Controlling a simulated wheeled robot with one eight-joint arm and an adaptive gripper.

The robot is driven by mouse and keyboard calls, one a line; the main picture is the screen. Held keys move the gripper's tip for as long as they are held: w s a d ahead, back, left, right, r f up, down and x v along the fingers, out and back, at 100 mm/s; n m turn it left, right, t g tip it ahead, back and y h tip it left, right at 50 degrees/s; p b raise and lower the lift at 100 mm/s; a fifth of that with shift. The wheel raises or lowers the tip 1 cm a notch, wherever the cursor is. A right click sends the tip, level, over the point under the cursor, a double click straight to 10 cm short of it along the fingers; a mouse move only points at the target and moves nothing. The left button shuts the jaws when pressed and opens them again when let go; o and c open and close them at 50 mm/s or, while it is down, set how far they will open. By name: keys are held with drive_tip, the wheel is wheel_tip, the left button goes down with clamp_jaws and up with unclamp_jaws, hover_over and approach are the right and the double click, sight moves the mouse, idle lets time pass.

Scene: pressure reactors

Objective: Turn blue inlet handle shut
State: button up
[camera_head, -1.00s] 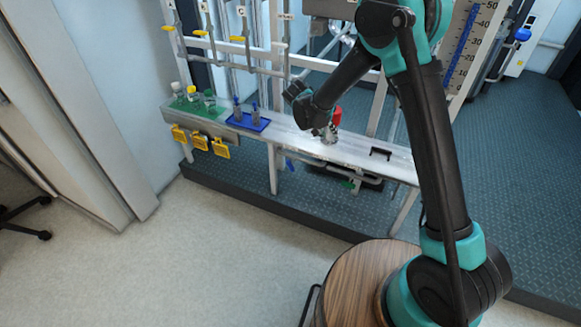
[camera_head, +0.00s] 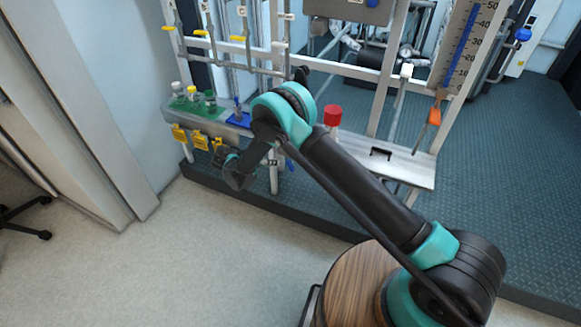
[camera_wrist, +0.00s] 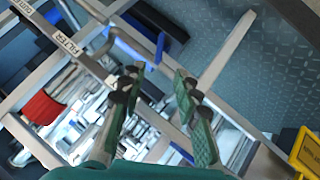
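In the wrist view, a long blue bar (camera_wrist: 126,47) lies beyond the fingertips, with a small blue piece (camera_wrist: 160,47) to its right. I cannot tell for sure which is the inlet handle. My gripper (camera_wrist: 157,84) is open, with its two green-padded fingers apart and nothing between them. Both blue parts are beyond the fingers and appear untouched. In the head view, my gripper end is low, at the front of the bench near the yellow tags, and my arm covers much of the space under the bench.
A label reading FILTER (camera_wrist: 70,47) is on a rail in the wrist view. A red-topped part (camera_head: 333,116) stands on the bench (camera_head: 408,168). Yellow tags (camera_head: 200,140) hang from the bench's front edge. The floor (camera_head: 180,260) in front is clear.

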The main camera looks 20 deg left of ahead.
sight(290, 166)
drive_tip(key=x, duration=1.4)
drive_tip(key=shift+w+f, duration=0.2)
clamp_jaws()
